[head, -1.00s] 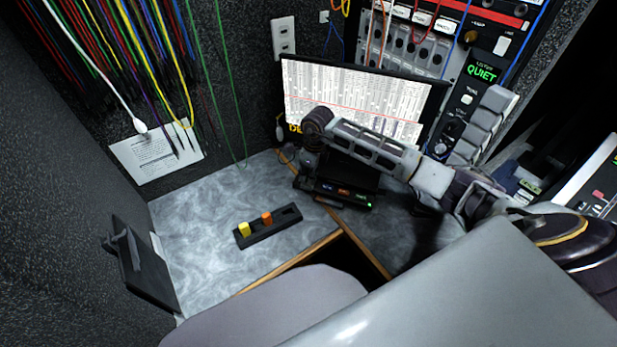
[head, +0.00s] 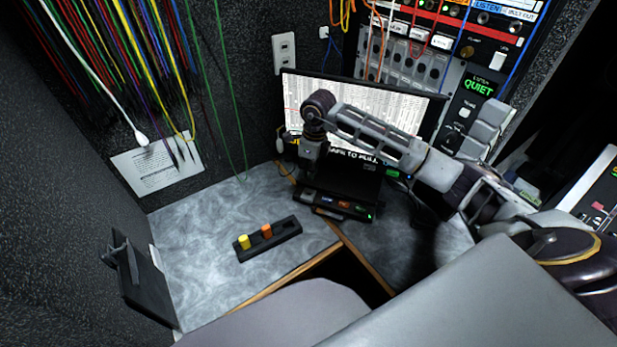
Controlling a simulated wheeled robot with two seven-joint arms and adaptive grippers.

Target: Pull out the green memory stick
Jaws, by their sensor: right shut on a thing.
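My right gripper (head: 308,178) reaches down from its wrist to the left side of a black box (head: 345,178). It is shut on this box as far as I can see; its fingertips are largely hidden. The box has small blue, orange and green marks along its front and white lettering near its back edge. I cannot make out the green memory stick. A black holder (head: 284,233) on the desk carries a yellow stick (head: 244,242) and an orange stick (head: 266,231); its right end is empty. My left gripper does not show.
A monitor (head: 425,112) stands behind the box, with a rack of equipment (head: 470,90) at the right. Cables hang at the left above a paper sheet (head: 155,165). The grey desk (head: 205,255) is clear around the holder.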

